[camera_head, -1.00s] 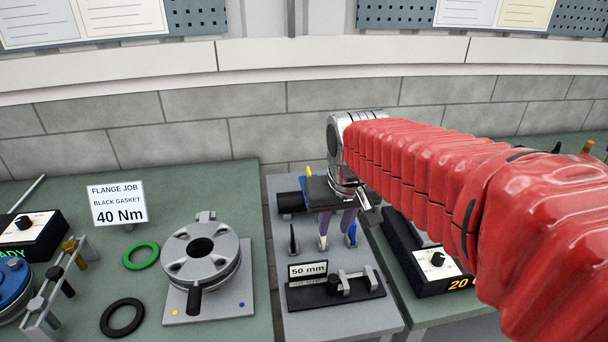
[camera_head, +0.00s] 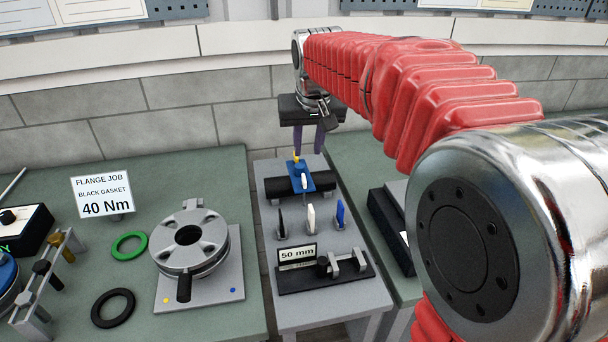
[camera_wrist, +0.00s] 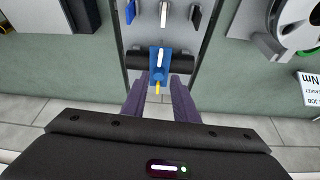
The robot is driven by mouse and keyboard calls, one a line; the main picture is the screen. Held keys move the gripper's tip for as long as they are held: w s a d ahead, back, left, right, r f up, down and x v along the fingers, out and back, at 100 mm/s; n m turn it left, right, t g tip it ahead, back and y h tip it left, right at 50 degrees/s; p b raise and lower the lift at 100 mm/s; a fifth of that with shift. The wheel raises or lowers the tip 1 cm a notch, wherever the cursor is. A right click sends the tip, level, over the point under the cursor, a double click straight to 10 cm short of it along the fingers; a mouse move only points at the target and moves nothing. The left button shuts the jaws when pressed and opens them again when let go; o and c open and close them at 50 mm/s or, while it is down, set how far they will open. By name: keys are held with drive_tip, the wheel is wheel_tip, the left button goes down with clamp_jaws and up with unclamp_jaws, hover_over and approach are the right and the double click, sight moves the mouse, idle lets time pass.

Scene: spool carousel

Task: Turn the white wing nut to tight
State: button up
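A blue clamp plate (camera_head: 299,166) sits across a black horizontal pipe (camera_head: 333,183) on the grey middle bench. A small white wing-shaped piece (camera_head: 304,181), which looks like the white wing nut, stands on the plate's near end. A yellow piece (camera_head: 296,159) is at its far end. In the wrist view, the white piece (camera_wrist: 159,57) lies lengthwise along the plate, beyond the fingertips. My gripper (camera_head: 309,148) hangs above and behind the pipe, fingers pointing down.
Upright black (camera_head: 281,222), white (camera_head: 311,219) and blue (camera_head: 340,214) pieces stand in a row before the pipe. Nearer is a black gauge base (camera_head: 330,285) with a "50 mm" sign. A round metal flange (camera_head: 190,248) stands on the left bench.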

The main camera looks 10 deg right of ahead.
sight(304, 178)
drive_tip(key=x, duration=1.3)
drive_tip(key=shift+f, duration=0.4)
drive_tip(key=shift+c, duration=0.4)
clamp_jaws()
